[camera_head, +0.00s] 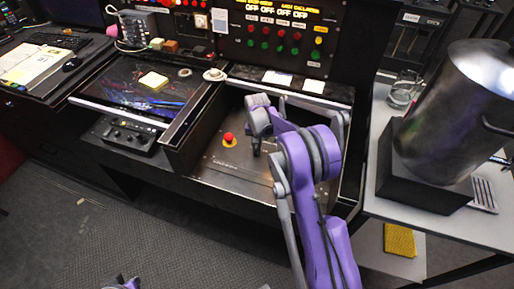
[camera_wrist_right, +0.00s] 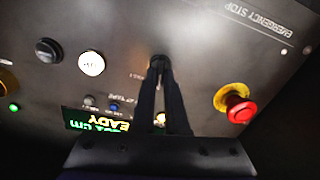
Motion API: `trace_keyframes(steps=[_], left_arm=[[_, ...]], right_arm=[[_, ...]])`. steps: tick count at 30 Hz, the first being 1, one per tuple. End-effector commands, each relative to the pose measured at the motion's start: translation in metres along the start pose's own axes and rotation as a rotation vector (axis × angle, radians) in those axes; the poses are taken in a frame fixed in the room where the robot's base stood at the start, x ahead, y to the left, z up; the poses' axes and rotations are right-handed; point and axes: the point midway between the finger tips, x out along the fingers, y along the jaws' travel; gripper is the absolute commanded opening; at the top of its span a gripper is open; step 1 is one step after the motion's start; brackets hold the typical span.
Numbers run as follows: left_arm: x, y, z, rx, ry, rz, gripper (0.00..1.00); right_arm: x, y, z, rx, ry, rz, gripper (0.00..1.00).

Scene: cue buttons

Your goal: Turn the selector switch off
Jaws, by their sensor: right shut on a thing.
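The tilted metal panel (camera_head: 236,172) with the buttons lies in the desk console. My right gripper (camera_head: 257,152) is down at this panel, under my purple arm. In the right wrist view its two black fingers (camera_wrist_right: 159,66) point at the panel and are shut together on a small dark knob, which seems to be the selector switch. The fingers cover most of the switch, so which way it points cannot be told. A purple and grey piece at the bottom edge of the head view seems to be part of my left arm; its fingers are not seen.
The red emergency stop button (camera_wrist_right: 238,103) sits on a yellow base right of the fingers. A lit white button (camera_wrist_right: 91,63), a black button (camera_wrist_right: 48,50) and a lit display (camera_wrist_right: 95,121) are to the left.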

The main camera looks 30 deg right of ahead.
Motion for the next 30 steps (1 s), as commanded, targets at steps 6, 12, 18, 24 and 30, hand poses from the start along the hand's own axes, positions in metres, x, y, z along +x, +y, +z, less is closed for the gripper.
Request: trace_keyframes(steps=[6, 12, 18, 24, 30], left_arm=[[0.011, 0.000, 0.009, 0.000, -0.006, 0.000, 0.00], [0.018, 0.000, 0.013, 0.000, -0.009, 0.000, 0.00], [0.022, 0.000, 0.017, 0.000, -0.010, 0.000, 0.00], [0.025, 0.000, 0.018, 0.000, -0.011, 0.000, 0.00], [0.026, 0.000, 0.019, 0.000, -0.012, 0.000, 0.00]], right_arm=[[0.002, -0.001, 0.000, -0.186, 0.001, 0.000, 0.00], [0.001, -0.002, 0.000, -0.349, 0.001, 0.000, 0.00], [0.001, -0.003, 0.000, -0.479, 0.001, 0.000, 0.00], [0.000, -0.003, 0.001, -0.563, 0.002, 0.000, 0.00], [0.000, -0.003, 0.001, -0.600, 0.002, 0.000, 0.00]])
